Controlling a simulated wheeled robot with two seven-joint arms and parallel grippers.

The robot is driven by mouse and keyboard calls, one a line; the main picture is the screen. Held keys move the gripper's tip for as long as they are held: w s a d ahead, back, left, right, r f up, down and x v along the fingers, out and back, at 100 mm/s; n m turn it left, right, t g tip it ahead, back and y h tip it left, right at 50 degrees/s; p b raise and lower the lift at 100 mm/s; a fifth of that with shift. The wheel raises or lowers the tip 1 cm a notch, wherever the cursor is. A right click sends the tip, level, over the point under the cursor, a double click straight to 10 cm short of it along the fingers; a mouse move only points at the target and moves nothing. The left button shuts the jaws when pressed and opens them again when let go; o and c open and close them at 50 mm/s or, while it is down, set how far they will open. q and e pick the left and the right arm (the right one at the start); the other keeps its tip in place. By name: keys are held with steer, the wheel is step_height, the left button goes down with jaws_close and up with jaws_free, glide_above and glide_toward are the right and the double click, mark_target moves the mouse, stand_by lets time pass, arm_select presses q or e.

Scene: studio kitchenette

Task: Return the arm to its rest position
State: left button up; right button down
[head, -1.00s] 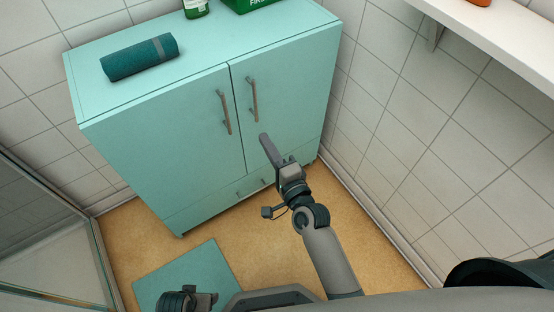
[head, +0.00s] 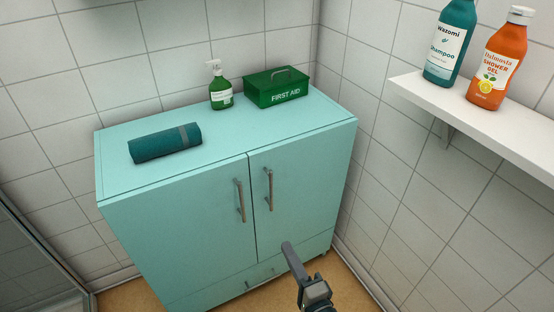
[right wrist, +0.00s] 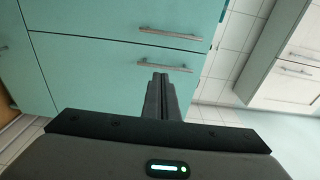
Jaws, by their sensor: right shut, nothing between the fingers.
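My right gripper (head: 288,247) shows at the bottom of the head view, in front of the lower part of the teal cabinet (head: 190,225). Its fingers are shut and empty. In the right wrist view the closed fingers (right wrist: 160,80) point towards the cabinet doors (right wrist: 90,75), with the two door handles (right wrist: 165,66) beyond the tips. I cannot tell the exact gap to the doors. Both cabinet doors look shut. My left gripper is out of view.
On the cabinet top are a rolled teal towel (head: 165,143), a green pump bottle (head: 221,90) and a green first aid box (head: 276,90). A white wall shelf (head: 480,122) at the right holds a shampoo bottle (head: 450,45) and an orange shower gel bottle (head: 497,62).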

steer(key=s+d+f+n+g+h+p, duration=0.1)
steer(key=s+d+f+n+g+p, duration=0.2)
steer(key=f, duration=0.7)
steer(key=s+d+f+n+g+h, duration=0.1)
steer(key=s+f+n+g, duration=0.3)
steer(key=f, duration=0.5)
steer(key=s+d+f+n+g+h+p, duration=0.15)
steer(key=s+f+n, duration=0.35)
steer(key=f, duration=0.5)
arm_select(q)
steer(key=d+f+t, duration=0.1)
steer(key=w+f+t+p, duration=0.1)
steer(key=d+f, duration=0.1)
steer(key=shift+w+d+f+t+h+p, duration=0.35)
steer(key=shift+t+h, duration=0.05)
arm_select(e)
steer(key=s+d+f+n+g, duration=0.3)
steer(key=s+d+f, duration=0.3)
steer(key=s+f, duration=0.3)
steer(key=shift+s+d+n+h, duration=0.25)
steer(key=shift+s+n+h, duration=0.2)
steer(key=shift+s+n, duration=0.55)
steer(key=shift+s, duration=0.1)
